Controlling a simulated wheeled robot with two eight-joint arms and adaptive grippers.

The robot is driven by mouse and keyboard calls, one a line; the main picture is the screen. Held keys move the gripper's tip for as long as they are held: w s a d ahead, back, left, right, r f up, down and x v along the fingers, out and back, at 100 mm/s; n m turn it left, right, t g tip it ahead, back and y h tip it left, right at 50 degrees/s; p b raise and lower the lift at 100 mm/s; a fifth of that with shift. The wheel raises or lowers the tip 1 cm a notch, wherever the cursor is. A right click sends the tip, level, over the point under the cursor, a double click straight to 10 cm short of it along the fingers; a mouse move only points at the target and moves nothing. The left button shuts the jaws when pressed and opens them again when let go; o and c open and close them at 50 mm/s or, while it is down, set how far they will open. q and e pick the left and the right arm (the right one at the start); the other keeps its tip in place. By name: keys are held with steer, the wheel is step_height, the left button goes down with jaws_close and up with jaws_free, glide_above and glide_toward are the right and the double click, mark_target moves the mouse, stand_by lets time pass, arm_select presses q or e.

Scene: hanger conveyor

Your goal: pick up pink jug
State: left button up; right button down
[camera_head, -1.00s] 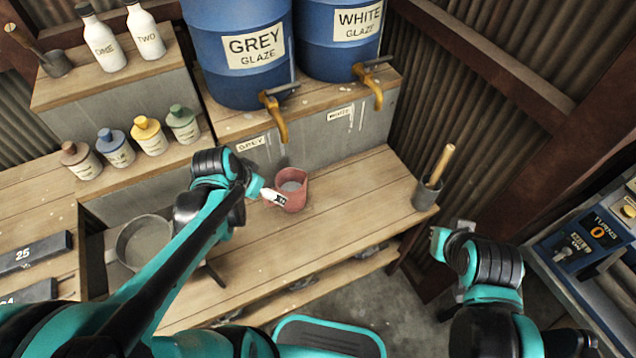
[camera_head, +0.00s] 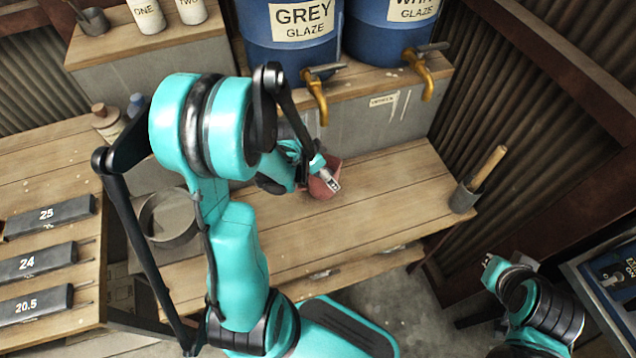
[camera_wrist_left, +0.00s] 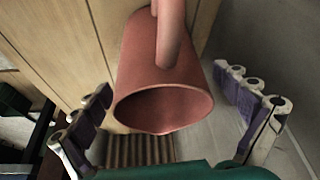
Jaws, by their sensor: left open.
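The pink jug (camera_head: 325,180) stands on the wooden bench below the grey glaze tap, partly hidden by my left gripper (camera_head: 325,180) in the head view. In the left wrist view the jug (camera_wrist_left: 160,80) is large, with its open mouth toward the camera and its handle at the top. My left gripper (camera_wrist_left: 170,125) is open, with one finger on each side of the jug and visible gaps between. In the head view my right arm is at the lower right; its fingertips are not clearly visible.
The grey glaze barrel (camera_head: 290,40) with a brass tap (camera_head: 316,95) stands behind the jug. A round metal pan (camera_head: 168,218) is left of my arm.

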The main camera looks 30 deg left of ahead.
arm_select(q)
steer(key=shift+w+f, duration=0.2)
steer(key=shift+f, duration=0.35)
steer(key=shift+r, duration=0.15)
steer(key=c, duration=1.9)
steer(key=shift+r, duration=0.15)
